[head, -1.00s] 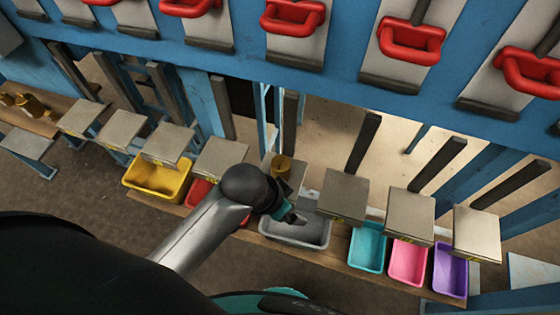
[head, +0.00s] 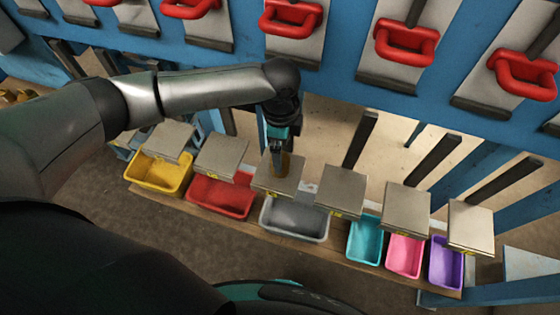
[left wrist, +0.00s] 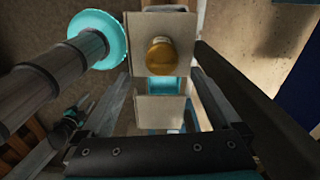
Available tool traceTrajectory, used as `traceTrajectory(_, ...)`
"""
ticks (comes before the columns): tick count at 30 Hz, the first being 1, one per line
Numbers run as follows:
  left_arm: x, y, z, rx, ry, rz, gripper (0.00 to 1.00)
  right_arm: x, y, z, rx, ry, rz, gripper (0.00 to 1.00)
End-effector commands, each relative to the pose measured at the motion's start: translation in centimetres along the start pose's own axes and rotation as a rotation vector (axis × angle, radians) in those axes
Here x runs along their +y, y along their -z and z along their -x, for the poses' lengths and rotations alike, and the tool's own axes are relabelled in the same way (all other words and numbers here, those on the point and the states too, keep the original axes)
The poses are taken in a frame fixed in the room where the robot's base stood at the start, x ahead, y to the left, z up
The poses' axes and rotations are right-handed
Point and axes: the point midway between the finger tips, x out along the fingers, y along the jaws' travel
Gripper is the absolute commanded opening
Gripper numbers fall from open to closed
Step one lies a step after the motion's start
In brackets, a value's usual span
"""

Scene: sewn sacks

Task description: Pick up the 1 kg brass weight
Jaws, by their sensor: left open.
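A brass weight (head: 285,164) stands upright on a small grey platform (head: 266,184) above the grey bin, near the middle of the head view. It also shows in the left wrist view (left wrist: 160,55), seen from above as a round golden knob on a pale plate. No mass marking on it is readable. My left gripper (head: 277,158) points down just at the weight, partly covering it in the head view. It is open, and the weight is ahead between the lines of its fingers; contact cannot be told. Other brass weights (head: 12,96) stand at the far left.
Similar platforms stand to both sides, with yellow (head: 158,176), red (head: 220,197), grey (head: 294,218), teal (head: 365,240), pink (head: 404,256) and purple (head: 445,264) bins below. A blue beam (head: 340,75) with red handles (head: 405,42) runs behind; dark posts rise between platforms.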

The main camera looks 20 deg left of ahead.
Motion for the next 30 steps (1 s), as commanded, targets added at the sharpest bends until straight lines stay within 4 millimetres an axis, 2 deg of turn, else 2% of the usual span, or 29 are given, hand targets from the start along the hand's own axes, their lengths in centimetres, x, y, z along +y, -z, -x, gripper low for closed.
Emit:
traceTrajectory(5, -0.6, -1.2, 0.0, -0.029, -0.007, -0.005, 0.97, 0.0, 0.0, 0.0, 0.0, -0.001, -0.001, 0.5)
traceTrajectory(14, -0.5, -1.0, -3.2, -0.03, -0.009, -0.007, 0.97, 0.1, 0.1, 0.0, 0.001, -0.001, -0.001, 0.5)
traceTrajectory(21, -0.3, -0.8, -6.5, -0.03, -0.008, -0.006, 0.97, 0.0, 0.1, -0.2, 0.001, -0.001, -0.001, 0.5)
traceTrajectory(30, -0.3, -0.8, -7.1, -0.028, -0.006, -0.007, 0.97, 0.0, 0.1, -0.2, 0.001, 0.0, 0.0, 0.5)
